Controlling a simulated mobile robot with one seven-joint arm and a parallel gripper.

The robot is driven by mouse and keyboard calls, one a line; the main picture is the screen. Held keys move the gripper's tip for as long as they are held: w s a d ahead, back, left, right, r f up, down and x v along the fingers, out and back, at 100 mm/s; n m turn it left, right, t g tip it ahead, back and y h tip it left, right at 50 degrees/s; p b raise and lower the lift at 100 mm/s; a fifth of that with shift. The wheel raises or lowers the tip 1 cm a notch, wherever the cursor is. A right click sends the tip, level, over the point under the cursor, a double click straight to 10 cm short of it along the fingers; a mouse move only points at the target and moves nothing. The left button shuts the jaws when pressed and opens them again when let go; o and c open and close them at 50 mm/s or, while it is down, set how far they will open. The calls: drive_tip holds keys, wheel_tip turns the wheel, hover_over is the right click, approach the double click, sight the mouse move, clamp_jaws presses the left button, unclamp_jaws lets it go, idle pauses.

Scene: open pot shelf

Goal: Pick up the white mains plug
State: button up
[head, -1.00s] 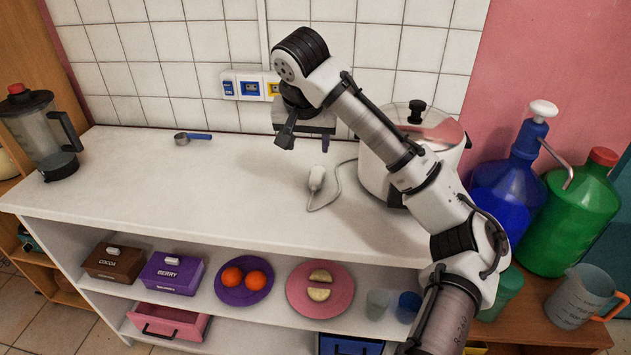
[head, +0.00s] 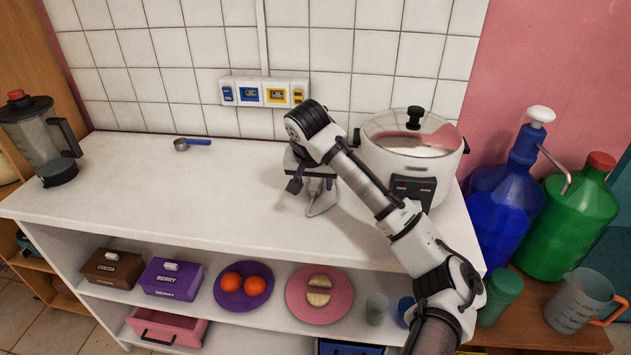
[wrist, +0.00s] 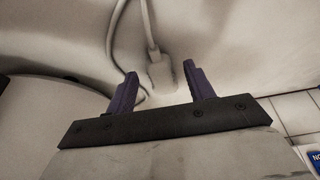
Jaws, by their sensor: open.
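The white mains plug (wrist: 161,74) shows in the wrist view, lying on the white counter with its cord running up and away. My gripper (wrist: 160,70) is open, with one purple finger on each side of the plug in that view. I cannot tell whether the fingers reach down to its height; no contact shows. In the head view my gripper (head: 311,186) is low over the counter (head: 190,190) and hides the plug. A loop of the cord (head: 324,207) shows beside it.
A white cooker (head: 405,165) stands close right of my gripper. A wall socket strip (head: 264,93) is behind. A blue-handled scoop (head: 194,143) and a blender (head: 42,140) are at the left. The middle-left counter is clear. Blue (head: 505,190) and green (head: 580,210) jugs stand right.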

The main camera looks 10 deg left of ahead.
drive_tip(key=shift+w+f, duration=0.2)
drive_tip(key=shift+f, duration=0.3)
clamp_jaws()
drive_tip(key=shift+r, duration=0.1)
wheel_tip(320, 180, up, 11)
wheel_tip(320, 180, up, 6)
drive_tip(key=p, duration=0.8)
hover_over(314, 186)
drive_tip(key=w+a+p, duration=0.6)
drive_tip(key=w+a, duration=0.3)
drive_tip(key=a, duration=0.3)
drive_tip(key=shift+w+a+r, duration=0.15)
drive_tip(key=shift+a, duration=0.2)
idle(0.8)
